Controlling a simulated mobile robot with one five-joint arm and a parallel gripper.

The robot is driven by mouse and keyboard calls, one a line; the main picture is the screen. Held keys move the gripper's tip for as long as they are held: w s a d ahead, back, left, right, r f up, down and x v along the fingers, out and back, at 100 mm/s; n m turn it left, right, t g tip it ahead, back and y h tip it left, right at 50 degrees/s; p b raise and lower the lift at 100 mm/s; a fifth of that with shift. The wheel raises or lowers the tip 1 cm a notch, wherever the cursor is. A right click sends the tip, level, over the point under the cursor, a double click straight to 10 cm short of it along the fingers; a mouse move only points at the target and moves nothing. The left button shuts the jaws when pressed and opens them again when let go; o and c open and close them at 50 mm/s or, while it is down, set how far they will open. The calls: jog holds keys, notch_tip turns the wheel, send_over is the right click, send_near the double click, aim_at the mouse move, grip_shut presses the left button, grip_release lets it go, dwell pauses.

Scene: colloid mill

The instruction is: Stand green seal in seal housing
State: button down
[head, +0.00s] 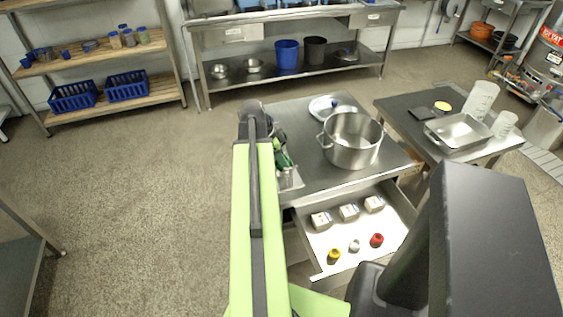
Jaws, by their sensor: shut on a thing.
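I cannot make out a green seal in the head view. My green arm (256,205) reaches forward over the left edge of the steel table, and its far end and my gripper are hidden behind it. Small green and dark shapes (282,155) show just right of the arm, too small to identify. An open drawer (318,274) under the table holds a yellow ring-like piece (333,255), a white one (354,245) and a red one (376,240). I cannot tell which thing is the seal housing.
A large steel pot (351,140) and a white plate (333,107) stand on the steel table (290,115). A side table at right holds a metal tray (459,131) and clear beakers (481,99). Shelves line the back. The floor at left (140,190) is clear.

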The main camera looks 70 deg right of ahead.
jog(key=shift+a+f+b, duration=0.35)
jog(key=shift+f+b, duration=0.15)
jog(key=shift+b, duration=0.15)
jog(key=c, duration=1.2)
grip_release()
jog(key=shift+s+a, duration=0.1)
jog(key=shift+r+p, duration=0.4)
jog(key=shift+p, duration=0.05)
jog(key=d+p+v, duration=0.1)
jog(key=p+v, duration=1)
jog(key=v, duration=0.1)
jog(key=shift+p, duration=0.35)
jog(key=shift+w+r, duration=0.1)
jog(key=shift+w, duration=0.1)
